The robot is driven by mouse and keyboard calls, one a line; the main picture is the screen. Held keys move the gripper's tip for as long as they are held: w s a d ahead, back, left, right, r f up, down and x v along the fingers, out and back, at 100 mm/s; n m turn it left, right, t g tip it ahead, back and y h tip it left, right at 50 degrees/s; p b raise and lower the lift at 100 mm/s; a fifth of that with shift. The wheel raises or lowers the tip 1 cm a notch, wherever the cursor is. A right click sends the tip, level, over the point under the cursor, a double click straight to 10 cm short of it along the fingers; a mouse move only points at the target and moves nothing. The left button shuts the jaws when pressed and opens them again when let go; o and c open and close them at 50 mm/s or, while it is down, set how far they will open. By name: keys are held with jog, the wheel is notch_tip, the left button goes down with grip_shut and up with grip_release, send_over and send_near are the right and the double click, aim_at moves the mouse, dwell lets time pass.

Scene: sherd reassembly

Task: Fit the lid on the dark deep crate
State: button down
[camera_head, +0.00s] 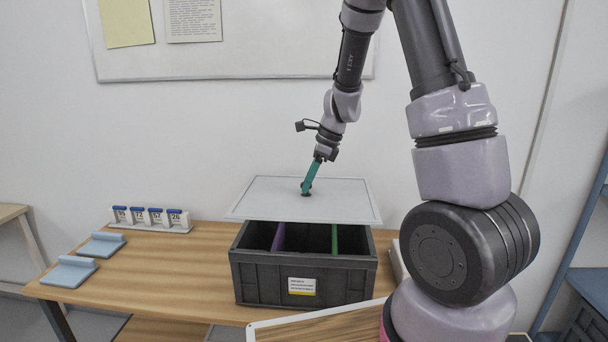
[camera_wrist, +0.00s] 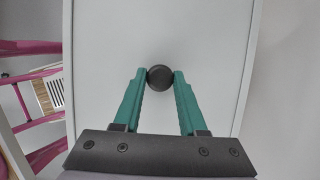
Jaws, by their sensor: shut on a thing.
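The dark deep crate (camera_head: 303,269) stands on the wooden table, open at the front under the lid, with purple and green dividers inside. The pale grey lid (camera_head: 270,200) is above the crate, roughly level; a dark gap shows between its front edge and the crate's rim. I cannot tell whether its back edge touches the crate. My gripper (camera_head: 306,190) is shut on the lid's dark round knob (camera_wrist: 160,77). In the wrist view the teal fingers of my gripper (camera_wrist: 160,80) pinch the knob from both sides, over the lid (camera_wrist: 210,50).
A white rack of blue-topped labelled blocks (camera_head: 150,219) stands at the table's back left. Two light blue pieces (camera_head: 70,271) lie at the left end. A framed wooden panel (camera_head: 325,325) is in front at the right. The wooden table (camera_head: 180,270) is clear left of the crate.

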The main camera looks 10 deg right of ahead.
aim_at(311, 193)
jog(key=shift+w+f, duration=0.1)
jog(key=shift+f, duration=2.75)
jog(key=shift+f, duration=0.3)
jog(key=shift+f, duration=0.75)
jog(key=shift+f, duration=0.45)
jog(key=shift+f, duration=0.4)
jog(key=shift+f, duration=0.1)
jog(key=shift+c, duration=1.9)
grip_release()
